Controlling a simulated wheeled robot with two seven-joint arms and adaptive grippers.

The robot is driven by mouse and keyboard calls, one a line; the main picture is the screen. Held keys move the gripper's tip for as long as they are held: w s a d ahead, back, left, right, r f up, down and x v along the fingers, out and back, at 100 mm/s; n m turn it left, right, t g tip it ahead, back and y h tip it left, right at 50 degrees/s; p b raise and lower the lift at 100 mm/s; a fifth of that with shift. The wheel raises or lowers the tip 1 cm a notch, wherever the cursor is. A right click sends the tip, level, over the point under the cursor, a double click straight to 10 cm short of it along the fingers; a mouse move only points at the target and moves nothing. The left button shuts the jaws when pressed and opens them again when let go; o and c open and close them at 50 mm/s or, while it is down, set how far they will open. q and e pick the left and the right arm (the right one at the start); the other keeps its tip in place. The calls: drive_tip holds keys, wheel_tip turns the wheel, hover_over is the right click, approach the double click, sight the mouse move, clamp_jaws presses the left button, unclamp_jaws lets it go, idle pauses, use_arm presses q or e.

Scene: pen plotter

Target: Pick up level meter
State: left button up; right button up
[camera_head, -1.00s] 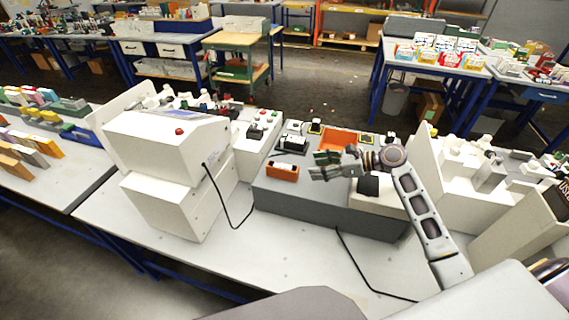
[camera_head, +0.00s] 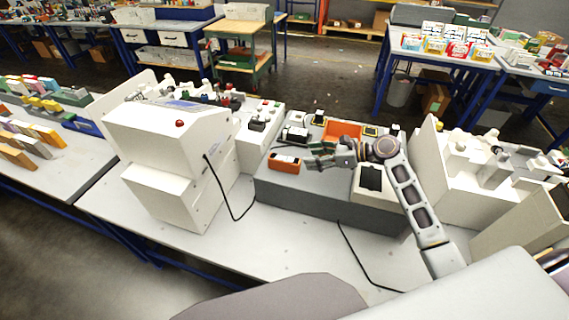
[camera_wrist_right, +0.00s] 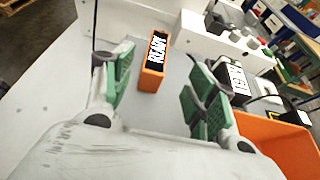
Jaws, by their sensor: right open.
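A small orange device with a black display (camera_head: 286,163) sits near the front left edge of the grey plotter box; it is most likely the level meter. In the right wrist view the same device (camera_wrist_right: 154,64) shows its orange frame and white letters that look like "READY". My right gripper (camera_head: 311,154) is just right of the device, pointing left. In the right wrist view its green-padded fingers (camera_wrist_right: 160,88) are spread apart and empty, with the device ahead between them. I cannot tell whether a finger touches it. My left gripper is not in view.
A black-and-white device (camera_head: 295,134) stands behind the orange one. An orange open bin (camera_head: 343,131) is behind my right gripper. A beige machine (camera_head: 165,135) stands at left, with a black cable (camera_head: 222,190) on the table.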

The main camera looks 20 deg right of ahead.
sight(284, 158)
drive_tip(key=shift+x, duration=2.95)
drive_tip(key=shift+s+a+p+x, duration=0.1)
drive_tip(key=shift+p+x, duration=0.2)
drive_tip(key=shift+x, duration=0.65)
drive_tip(key=shift+s+a+p+x, duration=0.1)
drive_tip(key=shift+p+x, duration=0.2)
drive_tip(key=shift+x, duration=0.65)
drive_tip(key=shift+w+a+f, duration=0.2)
drive_tip(key=shift+w+a, duration=0.2)
drive_tip(key=shift+a, duration=0.15)
drive_tip(key=c, duration=1.2)
drive_tip(key=shift+r, duration=0.15)
drive_tip(key=shift+r, duration=4.9)
